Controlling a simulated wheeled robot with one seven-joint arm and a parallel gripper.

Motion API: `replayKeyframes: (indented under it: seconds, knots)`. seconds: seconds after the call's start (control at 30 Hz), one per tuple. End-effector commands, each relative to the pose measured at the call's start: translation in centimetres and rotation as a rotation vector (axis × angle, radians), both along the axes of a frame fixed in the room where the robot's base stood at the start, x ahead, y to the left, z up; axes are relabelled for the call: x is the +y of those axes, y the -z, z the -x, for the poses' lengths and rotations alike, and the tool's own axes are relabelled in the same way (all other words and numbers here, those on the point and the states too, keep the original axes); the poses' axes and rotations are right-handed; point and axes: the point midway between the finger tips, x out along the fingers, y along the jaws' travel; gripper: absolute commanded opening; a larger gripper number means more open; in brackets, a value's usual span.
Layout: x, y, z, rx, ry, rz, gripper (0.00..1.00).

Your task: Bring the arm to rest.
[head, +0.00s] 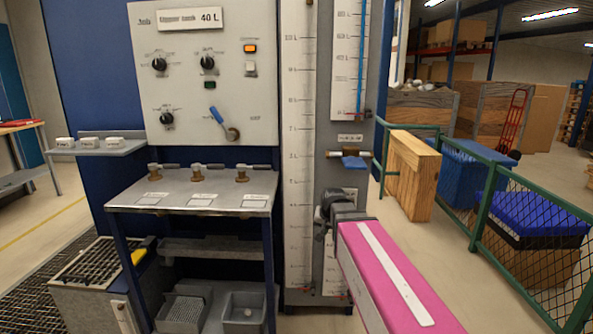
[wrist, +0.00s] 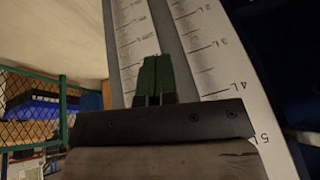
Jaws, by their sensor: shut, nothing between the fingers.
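My gripper (wrist: 154,76) is shut and empty; its two green fingers stand side by side in the wrist view, in front of the white litre scales (wrist: 204,52). In the head view my dark gripper (head: 324,214) is at the end of my pink arm, at the lower right part of the bench's scale panel (head: 300,150). I cannot tell whether it touches the panel. The fingertips are hard to make out in the head view.
The control panel (head: 205,105) has knobs and a blue-handled valve (head: 222,122). Below it is a metal shelf (head: 190,205) with several small taps. A blue-handled tap (head: 354,162) is just above my gripper. A green mesh fence (head: 530,245) stands to the right, with open floor before it.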

Motion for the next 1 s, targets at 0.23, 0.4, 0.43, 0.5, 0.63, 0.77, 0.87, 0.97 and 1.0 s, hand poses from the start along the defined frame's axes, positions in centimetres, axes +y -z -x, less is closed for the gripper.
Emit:
replayKeyframes:
  seconds: [0.23,0.4,0.43,0.5,0.63,0.77,0.87,0.97,1.0]
  knots:
    - [-4.4,8.2,7.0,0.176,-0.077,0.079,0.00]
    - [-6.8,12.5,11.7,0.286,-0.133,0.112,0.00]
    - [-7.1,13.0,12.4,0.302,-0.140,0.115,0.00]
    - [-7.7,14.1,13.7,0.336,-0.159,0.122,0.00]
    - [-8.3,15.3,15.3,0.372,-0.179,0.130,0.00]
    - [-8.5,15.6,15.8,0.383,-0.187,0.131,0.00]
    - [-8.5,15.6,15.7,0.384,-0.188,0.132,0.00]
    - [-8.5,15.6,15.7,0.383,-0.187,0.131,0.00]
    - [-8.5,15.6,15.7,0.383,-0.187,0.131,0.00]
